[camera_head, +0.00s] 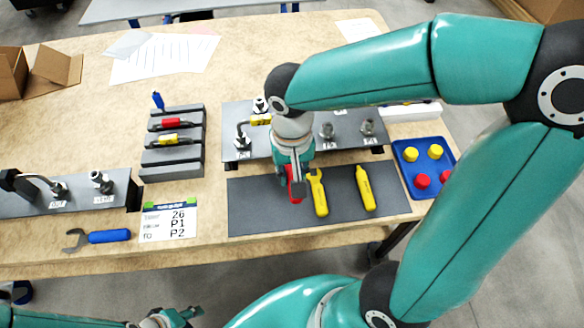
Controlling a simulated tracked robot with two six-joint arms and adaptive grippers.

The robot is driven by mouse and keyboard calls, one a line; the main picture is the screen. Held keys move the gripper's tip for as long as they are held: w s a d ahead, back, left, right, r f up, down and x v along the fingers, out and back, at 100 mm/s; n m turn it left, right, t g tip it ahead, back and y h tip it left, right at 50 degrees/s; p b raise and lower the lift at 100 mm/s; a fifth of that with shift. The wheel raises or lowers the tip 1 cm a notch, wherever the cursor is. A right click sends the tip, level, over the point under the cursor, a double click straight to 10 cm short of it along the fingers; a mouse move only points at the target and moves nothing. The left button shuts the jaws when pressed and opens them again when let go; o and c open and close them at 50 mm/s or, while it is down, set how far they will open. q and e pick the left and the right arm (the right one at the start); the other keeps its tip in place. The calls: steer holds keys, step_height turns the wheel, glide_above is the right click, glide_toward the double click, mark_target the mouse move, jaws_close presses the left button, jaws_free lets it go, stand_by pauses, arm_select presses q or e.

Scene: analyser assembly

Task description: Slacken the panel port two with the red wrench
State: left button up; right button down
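The red wrench (297,187) is at the left part of the dark mat (250,205), mostly hidden under my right gripper (293,178). That gripper points down over it; whether its fingers are closed on the wrench is not clear. The dark port panel (345,142) lies behind the mat with several metal fittings. A bent fitting (242,140) stands at its left. My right gripper and wrist hide the middle of the panel; I cannot make out port two. My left gripper (186,315) is low at the bottom left, clear of the table objects; its opening is unclear.
A yellow wrench (317,193) and a yellow tool (366,188) lie right of the red wrench. A blue tray (401,155) holds red and yellow caps. A grey rack (172,157), a card (169,222), a blue-handled wrench (108,237) and another fitting panel (75,200) are at left.

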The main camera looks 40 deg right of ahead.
steer(key=shift+r, duration=0.1)
steer(key=shift+s+a+r+p, duration=0.4)
steer(key=shift+s+r, duration=0.1)
steer(key=shift+s, duration=0.15)
steer(key=shift+s+a+r+p, duration=0.25)
steer(key=shift+s+a+r, duration=0.2)
steer(key=shift+s, duration=0.2)
step_height(320, 180, up, 7)
steer(key=p, duration=0.5)
steer(key=shift+p, duration=0.35)
